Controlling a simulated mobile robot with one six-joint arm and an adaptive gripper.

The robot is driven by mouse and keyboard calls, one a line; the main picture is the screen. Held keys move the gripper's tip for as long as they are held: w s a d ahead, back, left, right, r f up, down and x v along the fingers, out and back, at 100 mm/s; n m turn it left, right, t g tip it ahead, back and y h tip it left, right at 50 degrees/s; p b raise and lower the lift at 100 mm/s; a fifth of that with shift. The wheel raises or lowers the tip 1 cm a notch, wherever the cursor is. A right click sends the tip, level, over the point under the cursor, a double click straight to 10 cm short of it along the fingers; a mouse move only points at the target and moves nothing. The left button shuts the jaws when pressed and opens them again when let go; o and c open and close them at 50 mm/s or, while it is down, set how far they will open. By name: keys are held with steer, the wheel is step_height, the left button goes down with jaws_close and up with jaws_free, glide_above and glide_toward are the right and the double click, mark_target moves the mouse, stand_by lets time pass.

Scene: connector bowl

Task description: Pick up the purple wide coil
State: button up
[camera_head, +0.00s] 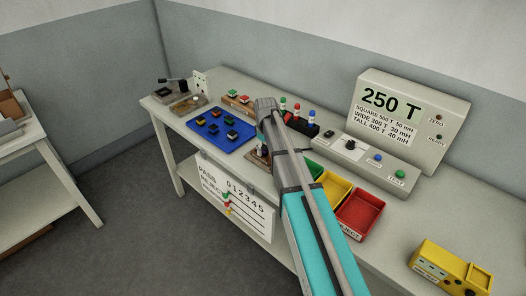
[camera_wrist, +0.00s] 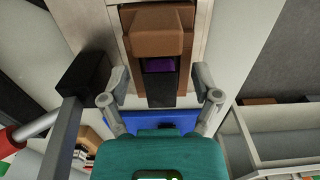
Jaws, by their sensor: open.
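In the wrist view a purple patch (camera_wrist: 159,65), likely the purple wide coil, shows between a brown block above it and a black part below it. My gripper (camera_wrist: 160,86) is open, with one finger to the left and one to the right of this stack. Both fingers look apart from it, and nothing is held between them. In the head view my own arm covers the middle of the bench, and I cannot make out the purple coil or the fingertips there.
A blue tray (camera_head: 222,140) with several small coils lies left of my arm. Red-, green- and blue-topped parts stand behind it. Yellow (camera_head: 333,188) and red (camera_head: 360,213) bins are to the right. A grey meter (camera_head: 409,112) reading 250 T stands at the back.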

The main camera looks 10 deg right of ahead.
mark_target(265, 147)
stand_by(0.3)
jaws_close()
steer(key=shift+r, duration=0.2)
stand_by(0.4)
step_height(265, 147, up, 3)
steer(key=p, duration=0.3)
steer(key=s+r+p, duration=0.9)
steer(key=s+p, duration=0.1)
steer(key=s, duration=0.4)
steer(key=shift+r, duration=0.3)
